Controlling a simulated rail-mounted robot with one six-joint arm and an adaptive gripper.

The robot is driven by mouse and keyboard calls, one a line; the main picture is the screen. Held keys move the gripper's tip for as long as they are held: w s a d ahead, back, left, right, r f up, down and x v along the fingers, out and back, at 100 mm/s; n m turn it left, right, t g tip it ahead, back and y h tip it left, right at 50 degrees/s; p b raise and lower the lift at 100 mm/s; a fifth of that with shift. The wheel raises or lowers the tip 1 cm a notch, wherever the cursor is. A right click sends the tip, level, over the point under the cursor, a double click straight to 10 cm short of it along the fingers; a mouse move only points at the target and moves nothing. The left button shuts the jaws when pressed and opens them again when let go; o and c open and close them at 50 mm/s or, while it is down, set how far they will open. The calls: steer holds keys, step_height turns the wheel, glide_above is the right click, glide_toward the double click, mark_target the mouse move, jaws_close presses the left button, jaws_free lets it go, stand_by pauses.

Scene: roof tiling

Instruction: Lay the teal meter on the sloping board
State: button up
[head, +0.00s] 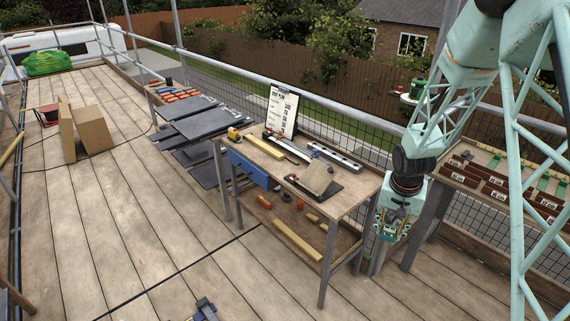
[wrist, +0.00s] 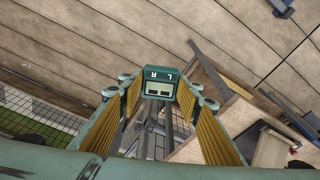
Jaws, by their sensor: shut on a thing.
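The sloping board (head: 318,177) is a small pale tilted board on a dark base near the right end of the bench, to the left of my gripper.
The workbench (head: 345,198) also carries a timber strip (head: 264,146), a long metal level (head: 336,160) and a yellow tape measure (head: 234,134). A price-like sign (head: 282,110) stands behind it. A rack of brown pieces (head: 490,185) is at the right. The plank floor in front is mostly clear.

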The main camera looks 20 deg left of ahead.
steer(key=w+a+r+m+t+h+b, duration=0.1)
steer(key=a+r, duration=0.3)
steer(key=a, duration=1)
steer(key=w+a+r+m+t+h+b, duration=0.1)
steer(key=w+a+r, duration=0.3)
steer(key=a, duration=0.9)
steer(key=w+a+r+m+t+h+b, duration=0.1)
steer(key=w+a+r+m+t+b, duration=0.1)
steer(key=a, duration=1.2)
step_height(320, 180, up, 3)
steer(key=shift+w+a+f+m+t+h, duration=0.1)
steer(key=shift+w+a+m+t+h, duration=0.25)
steer(key=shift+w, duration=0.4)
steer(key=shift+w+d+f, duration=0.1)
steer(key=shift+w+f, duration=0.05)
steer(key=shift+f, duration=0.05)
steer(key=shift+p+x, duration=0.7)
steer(key=shift+x, duration=1)
